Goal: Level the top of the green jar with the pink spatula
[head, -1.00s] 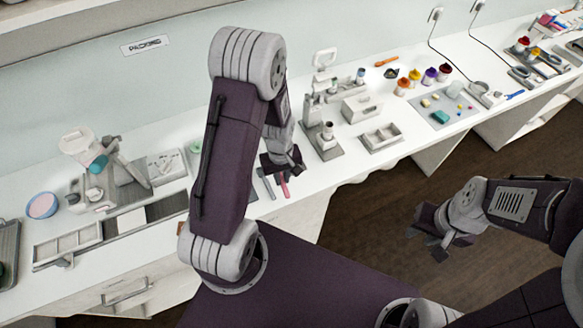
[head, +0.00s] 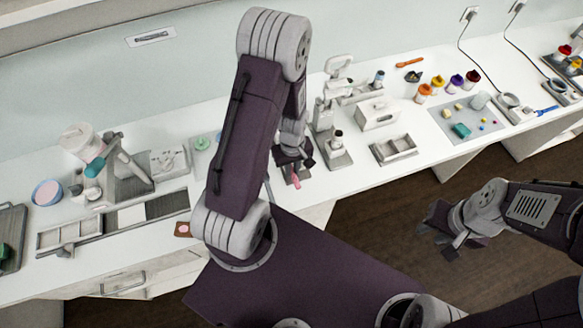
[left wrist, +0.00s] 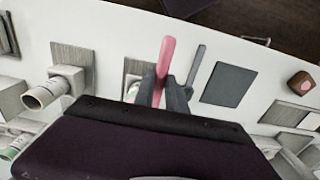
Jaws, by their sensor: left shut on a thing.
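My left gripper (head: 292,165) is shut on the pink spatula (head: 296,181) at the front edge of the counter. In the left wrist view the pink spatula (left wrist: 166,58) stands up between the fingers (left wrist: 160,95). A grey spatula (left wrist: 196,68) lies right beside it. I cannot make out the green jar for sure. A pale green round thing (head: 202,143) sits on the counter left of my left arm, partly hidden by it. My right gripper (head: 447,230) hangs over the floor, away from the counter; its jaw opening is unclear.
A dispenser with a teal part (head: 93,167) and a grey divided tray (head: 70,238) stand at the left. A white box (head: 377,114), a small grey tray (head: 394,149) and several colored jars (head: 439,89) stand to the right. A dark flat pad (left wrist: 228,84) lies beside the spatulas.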

